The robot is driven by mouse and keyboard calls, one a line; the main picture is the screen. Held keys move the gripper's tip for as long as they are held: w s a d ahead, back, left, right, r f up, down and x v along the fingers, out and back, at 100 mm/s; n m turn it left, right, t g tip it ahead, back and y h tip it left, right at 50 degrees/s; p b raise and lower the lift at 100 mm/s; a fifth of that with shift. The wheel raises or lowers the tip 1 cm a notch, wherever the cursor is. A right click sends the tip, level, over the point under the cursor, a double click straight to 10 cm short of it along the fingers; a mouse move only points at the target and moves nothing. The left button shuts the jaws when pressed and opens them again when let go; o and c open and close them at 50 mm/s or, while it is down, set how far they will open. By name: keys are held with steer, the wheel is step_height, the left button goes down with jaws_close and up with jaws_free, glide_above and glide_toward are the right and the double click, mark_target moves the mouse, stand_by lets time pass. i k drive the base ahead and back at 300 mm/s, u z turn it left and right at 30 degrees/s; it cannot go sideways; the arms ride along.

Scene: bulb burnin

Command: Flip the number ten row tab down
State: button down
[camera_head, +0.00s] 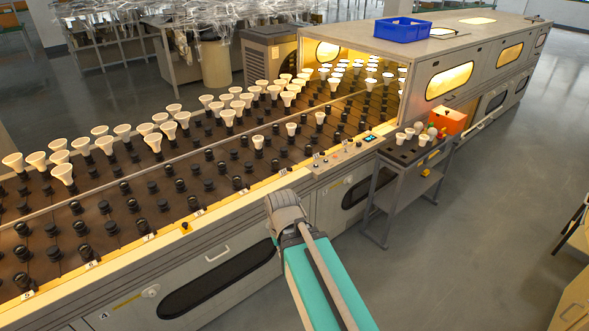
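A line of small number labels runs along the pale front rail (120,252) of the long bulb conveyor. The nearer labels, such as the one that looks like 7 (149,237), are small. A small pale label (283,172) sits farther along the rail, just above my arm's end. I cannot read its number surely or tell whether a tab there is up or down. My teal arm rises from the bottom, and its grey end joint stands in front of the conveyor's side. No gripper fingers show.
Several white bulbs stand in sockets on the dark bed (180,185). A small yellow-orange piece (185,227) is on the rail. A control panel (345,157), a grey cart (408,155) with bulbs and an orange bin (447,121) are to the right.

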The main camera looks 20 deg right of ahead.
mark_target(283, 172)
steer(key=u, duration=0.05)
steer(key=i, duration=1)
steer(key=z, duration=0.05)
